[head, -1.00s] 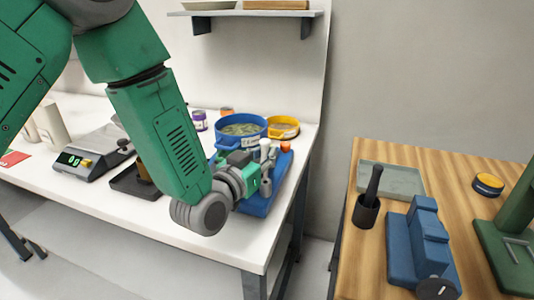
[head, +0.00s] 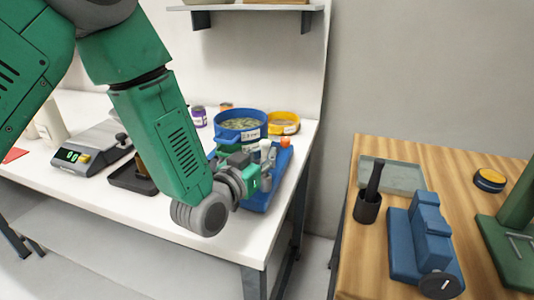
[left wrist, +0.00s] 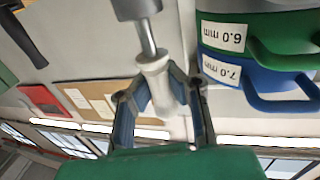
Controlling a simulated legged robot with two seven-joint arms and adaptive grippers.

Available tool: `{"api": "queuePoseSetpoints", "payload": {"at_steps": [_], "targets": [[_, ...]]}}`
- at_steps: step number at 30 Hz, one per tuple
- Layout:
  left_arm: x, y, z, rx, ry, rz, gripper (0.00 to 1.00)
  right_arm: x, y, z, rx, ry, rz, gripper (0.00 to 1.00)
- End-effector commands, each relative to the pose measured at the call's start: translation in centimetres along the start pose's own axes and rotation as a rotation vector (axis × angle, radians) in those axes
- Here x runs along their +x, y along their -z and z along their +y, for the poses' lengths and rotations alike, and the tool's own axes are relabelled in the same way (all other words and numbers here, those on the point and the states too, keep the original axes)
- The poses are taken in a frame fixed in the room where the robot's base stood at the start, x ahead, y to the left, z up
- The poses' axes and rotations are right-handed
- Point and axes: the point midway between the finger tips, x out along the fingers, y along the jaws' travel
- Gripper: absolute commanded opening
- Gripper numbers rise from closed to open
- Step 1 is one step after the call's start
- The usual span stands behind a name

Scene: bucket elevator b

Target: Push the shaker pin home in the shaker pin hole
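In the left wrist view my left gripper (left wrist: 164,84) has its two fingers closed in around the white grip of the shaker pin (left wrist: 153,72). The pin's bare metal rod (left wrist: 147,38) shows beyond the fingers and runs to a grey metal cylinder (left wrist: 136,8) at the picture's top edge. The rod's end and the shaker pin hole are hidden. In the head view my left gripper (head: 262,172) is over the blue shaker base (head: 283,168) on the white bench. My arm hides part of the base. My right gripper is in neither view.
A blue sieve (head: 240,126) and a yellow one (head: 284,124) stand behind the base. An orange knob (head: 285,142) is close right of my gripper. A scale (head: 85,150) and a dark tray (head: 133,180) are left. A wooden table (head: 460,160) stands right, across a gap.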

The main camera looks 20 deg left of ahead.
Motion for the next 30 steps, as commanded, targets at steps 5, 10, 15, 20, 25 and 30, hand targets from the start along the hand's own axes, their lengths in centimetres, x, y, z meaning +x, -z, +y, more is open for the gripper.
{"api": "queuePoseSetpoints", "payload": {"at_steps": [5, 10, 15, 20, 25, 30], "targets": [[0.0, -0.5, 0.0, 0.000, 0.000, 0.001, 0.00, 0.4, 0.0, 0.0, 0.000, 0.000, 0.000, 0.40], [0.0, -0.9, 0.0, 0.000, 0.000, 0.001, 0.00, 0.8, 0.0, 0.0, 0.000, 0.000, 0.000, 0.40], [0.0, -1.4, 0.0, 0.000, 0.000, 0.001, 0.00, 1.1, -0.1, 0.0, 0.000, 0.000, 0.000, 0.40], [0.0, -1.8, 0.0, 0.000, 0.000, 0.001, 0.00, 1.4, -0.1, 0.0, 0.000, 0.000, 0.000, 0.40], [0.0, -2.2, 0.0, 0.000, 0.000, 0.001, 0.00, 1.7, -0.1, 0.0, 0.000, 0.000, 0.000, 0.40], [0.0, -2.6, 0.0, 0.000, 0.000, 0.000, 0.00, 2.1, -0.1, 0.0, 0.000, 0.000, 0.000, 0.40]]}}
